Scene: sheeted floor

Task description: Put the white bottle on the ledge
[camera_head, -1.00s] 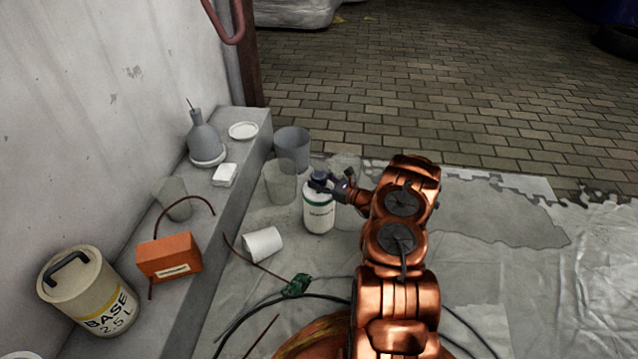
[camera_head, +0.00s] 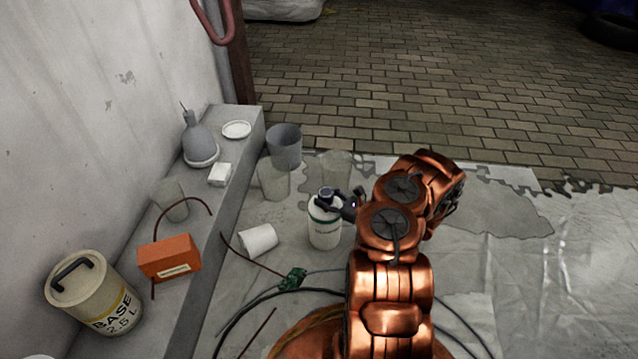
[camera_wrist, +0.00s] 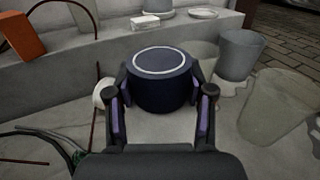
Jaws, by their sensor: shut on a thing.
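The white bottle (camera_head: 325,230) has a green band and a dark cap, and stands upright in the head view, left of my arm. My gripper (camera_head: 334,202) is shut on its upper part at the cap. In the wrist view the dark cap (camera_wrist: 160,80) with a pale ring on top sits between the two fingers of my gripper (camera_wrist: 160,108). The cap hides the bottle's body there. I cannot tell whether the bottle's base touches the floor. The grey concrete ledge (camera_head: 203,225) runs along the wall on the left.
On the ledge are a grey flask (camera_head: 199,140), a white dish (camera_head: 236,130), a white block (camera_head: 220,174), a clear cup (camera_head: 170,200), an orange box (camera_head: 169,258) and a paint can (camera_head: 95,292).

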